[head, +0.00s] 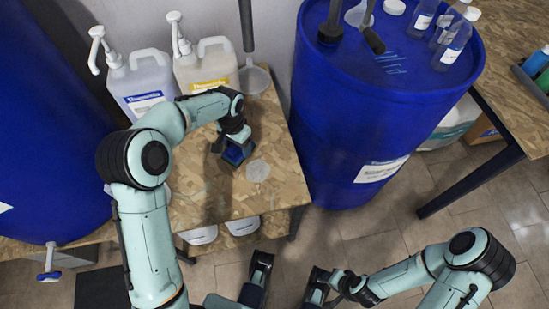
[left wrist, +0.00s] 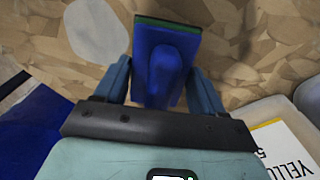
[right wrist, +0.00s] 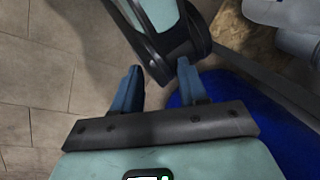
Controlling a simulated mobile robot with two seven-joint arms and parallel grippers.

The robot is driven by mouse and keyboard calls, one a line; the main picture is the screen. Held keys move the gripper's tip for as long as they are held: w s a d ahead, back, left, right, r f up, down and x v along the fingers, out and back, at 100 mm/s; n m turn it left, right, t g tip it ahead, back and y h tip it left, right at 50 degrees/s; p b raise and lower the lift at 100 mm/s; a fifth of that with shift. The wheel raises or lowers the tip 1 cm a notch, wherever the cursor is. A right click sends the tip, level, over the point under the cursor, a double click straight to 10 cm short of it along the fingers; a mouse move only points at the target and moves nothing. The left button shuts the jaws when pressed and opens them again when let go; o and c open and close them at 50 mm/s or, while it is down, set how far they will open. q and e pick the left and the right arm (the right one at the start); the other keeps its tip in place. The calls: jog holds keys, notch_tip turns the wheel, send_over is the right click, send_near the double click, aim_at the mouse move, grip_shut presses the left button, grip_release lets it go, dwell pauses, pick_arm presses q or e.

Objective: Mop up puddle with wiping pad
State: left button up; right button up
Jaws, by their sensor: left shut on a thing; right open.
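The puddle (head: 258,171) is a pale, roundish patch on the wooden bench top. It also shows at the upper left of the left wrist view (left wrist: 95,30). The wiping pad (head: 236,153) is blue with a dark green edge. My left gripper (left wrist: 163,85) is shut on the pad's blue grip (left wrist: 160,70), one finger on each side. The pad is at the bench surface just beside the puddle, apart from it; whether it touches the wood I cannot tell. My right gripper (right wrist: 165,85) is open and empty, away from the bench, low over the floor.
Two white pump jugs (head: 143,84) (head: 207,66) stand at the bench's back. A big blue drum (head: 345,110) with bottles on top stands right of the bench; another blue drum (head: 50,120) is at left. The bench (head: 280,185) is clear around the puddle's right.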

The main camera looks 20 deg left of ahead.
pick_arm(q)
jog(key=r+p, duration=0.2)
jog(key=r, duration=0.1)
jog(key=r+p, duration=0.2)
jog(key=r, duration=0.1)
jog(key=shift+s+d, duration=0.15)
jog(key=shift+s, duration=0.05)
pick_arm(e)
jog(key=s+a+r+g, duration=0.1)
jog(key=s+a+r, duration=0.1)
jog(key=s+r, duration=0.2)
jog(key=shift+s+r+g+y, duration=0.3)
jog(key=shift+r+g, duration=0.1)
pick_arm(q)
jog(key=shift+f, duration=0.1)
